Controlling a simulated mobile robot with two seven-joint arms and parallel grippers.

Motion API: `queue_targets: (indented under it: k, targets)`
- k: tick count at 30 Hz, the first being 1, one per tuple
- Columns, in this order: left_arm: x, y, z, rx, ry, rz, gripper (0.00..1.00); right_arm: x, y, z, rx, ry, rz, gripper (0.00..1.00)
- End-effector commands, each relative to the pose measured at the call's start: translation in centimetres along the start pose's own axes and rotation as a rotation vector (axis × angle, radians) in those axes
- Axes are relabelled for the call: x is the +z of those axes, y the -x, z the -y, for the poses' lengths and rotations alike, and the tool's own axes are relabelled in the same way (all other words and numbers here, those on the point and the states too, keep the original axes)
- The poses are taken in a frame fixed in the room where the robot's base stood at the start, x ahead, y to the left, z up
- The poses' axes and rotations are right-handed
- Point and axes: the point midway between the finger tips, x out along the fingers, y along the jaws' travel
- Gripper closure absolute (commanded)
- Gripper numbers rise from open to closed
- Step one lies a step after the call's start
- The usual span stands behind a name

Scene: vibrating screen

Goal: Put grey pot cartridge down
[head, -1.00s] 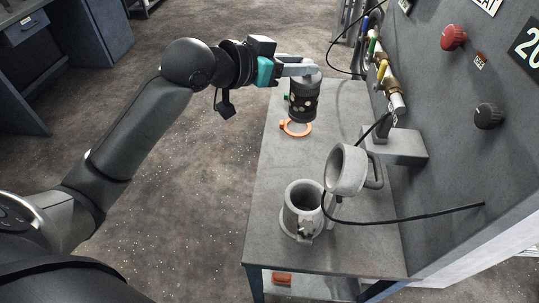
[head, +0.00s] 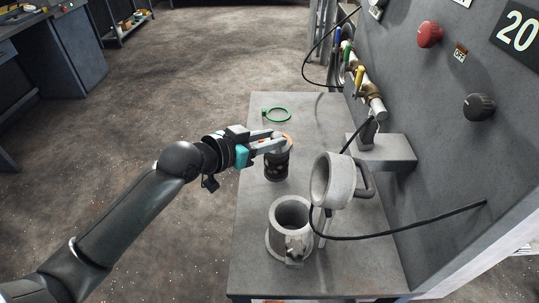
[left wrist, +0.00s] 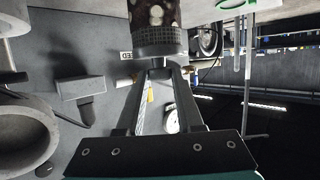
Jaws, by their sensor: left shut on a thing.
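The grey pot cartridge (head: 276,166) is a dark cylinder with holes in its side. It hangs upright from my left gripper (head: 284,141), which is shut on its top. In the left wrist view the cartridge (left wrist: 158,38) is at the top, just beyond the fingertips (left wrist: 160,68). It is over the table (head: 252,205), behind the open pot; I cannot tell whether its base touches the tabletop. My right gripper is not in view.
The grey pot (head: 290,212) stands in front of the cartridge, its thick lid (head: 331,180) swung open to the right. A green ring (head: 278,115) lies farther back. An orange ring (head: 288,137) is partly hidden behind the gripper. A black cable (head: 400,230) crosses at right.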

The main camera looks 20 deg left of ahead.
Motion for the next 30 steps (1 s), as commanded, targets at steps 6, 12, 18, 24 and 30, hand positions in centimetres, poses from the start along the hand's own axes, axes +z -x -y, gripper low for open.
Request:
queue_targets:
  k: [6, 12, 18, 24, 30]
  targets:
    - [2.8, -1.0, -0.1, 0.001, 0.002, 0.001, 1.00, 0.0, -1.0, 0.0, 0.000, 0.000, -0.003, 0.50]
    - [3.8, -1.4, 0.0, 0.000, 0.000, -0.004, 1.00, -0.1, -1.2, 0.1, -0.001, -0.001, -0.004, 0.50]
    - [3.9, -1.4, 0.0, 0.000, 0.000, -0.003, 1.00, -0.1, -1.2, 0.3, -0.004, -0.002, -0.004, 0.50]
    - [4.2, -1.5, 0.0, 0.000, 0.000, 0.001, 0.52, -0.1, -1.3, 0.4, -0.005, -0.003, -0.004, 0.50]
    - [4.2, -1.5, 0.0, 0.000, 0.000, 0.001, 0.34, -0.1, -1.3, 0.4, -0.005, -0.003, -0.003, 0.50]
